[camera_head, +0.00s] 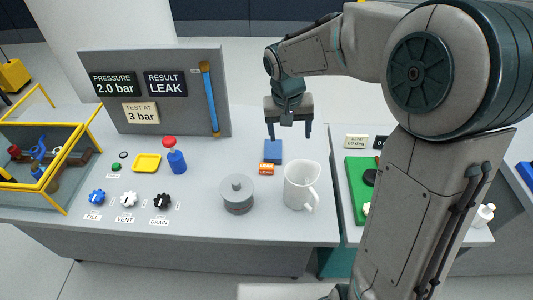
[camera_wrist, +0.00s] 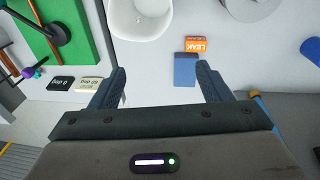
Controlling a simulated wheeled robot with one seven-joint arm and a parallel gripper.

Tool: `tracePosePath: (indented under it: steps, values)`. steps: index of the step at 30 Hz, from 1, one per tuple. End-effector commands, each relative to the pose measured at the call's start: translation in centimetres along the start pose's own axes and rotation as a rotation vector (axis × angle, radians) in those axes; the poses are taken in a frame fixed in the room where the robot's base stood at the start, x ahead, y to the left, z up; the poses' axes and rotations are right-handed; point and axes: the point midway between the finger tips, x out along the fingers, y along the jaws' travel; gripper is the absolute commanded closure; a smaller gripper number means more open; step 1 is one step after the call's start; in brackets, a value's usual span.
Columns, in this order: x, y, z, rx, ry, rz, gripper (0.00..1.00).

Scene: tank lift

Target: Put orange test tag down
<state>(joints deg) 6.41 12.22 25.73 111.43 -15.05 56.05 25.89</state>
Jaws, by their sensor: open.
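The orange test tag (camera_head: 266,169) lies on the white table; in the wrist view the orange tag (camera_wrist: 196,44) reads LEAK. It is right beside a blue block (camera_head: 272,151), which also shows in the wrist view (camera_wrist: 185,69). Whether the tag and block touch or are joined I cannot tell. My gripper (camera_head: 289,129) is open and empty, pointing down above the table just behind the block.
A grey panel (camera_head: 150,60) at the back reads PRESSURE 2.0 bar, RESULT LEAK, TEST AT 3 bar. A glass tank (camera_head: 35,165) is far left.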

Motion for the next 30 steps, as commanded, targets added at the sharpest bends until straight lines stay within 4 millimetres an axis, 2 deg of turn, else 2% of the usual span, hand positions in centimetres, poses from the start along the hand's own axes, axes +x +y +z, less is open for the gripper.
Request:
tracePosePath:
  steps: [1,6,12,17,24,30]
  values:
    - [1.6,-1.2,-1.2,0.002,-0.019,-0.016,0.29]
    - [4.8,-4.3,-4.1,0.024,-0.055,-0.063,0.29]
    - [6.6,-6.2,-5.8,0.049,-0.077,-0.099,0.29]
    - [8.1,-6.6,-6.0,0.054,-0.084,-0.105,0.29]
    - [12.7,-7.1,-5.5,0.052,-0.085,-0.105,0.29]
    - [15.1,-7.4,-5.4,0.053,-0.082,-0.105,0.29]
